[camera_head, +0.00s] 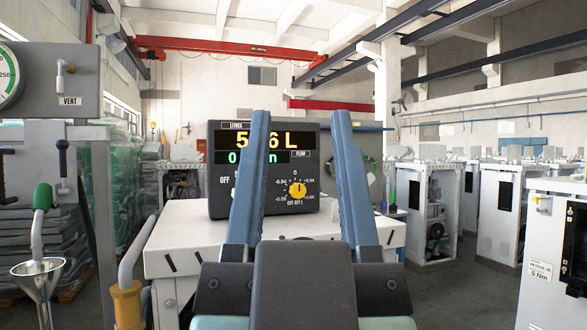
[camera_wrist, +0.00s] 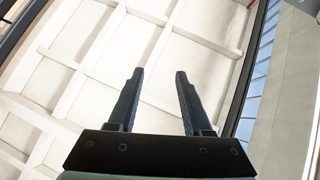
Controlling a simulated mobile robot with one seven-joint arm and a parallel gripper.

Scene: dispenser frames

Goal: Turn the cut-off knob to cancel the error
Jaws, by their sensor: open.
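The yellow cut-off knob (camera_head: 297,189) is on the lower right of a dark meter panel (camera_head: 222,170) in the head view. Marks from -0.05 to 0.04 ring it, with "CUT-OFF L" below. The panel shows yellow litre digits (camera_head: 283,140), partly hidden by my finger, and a green flow line (camera_head: 273,157). My gripper (camera_head: 299,115) is open and empty in front of the panel, its two blue fingers pointing up. The knob shows between the fingers, and nothing is held. In the wrist view the open fingers (camera_wrist: 160,75) show against the ceiling.
The panel stands on a white cabinet (camera_head: 190,235). At left are a grey unit with a VENT label (camera_head: 70,100), a green-handled nozzle (camera_head: 44,195) and a metal funnel (camera_head: 38,272). White machines (camera_head: 428,205) stand at right, with open floor (camera_head: 450,290) before them.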

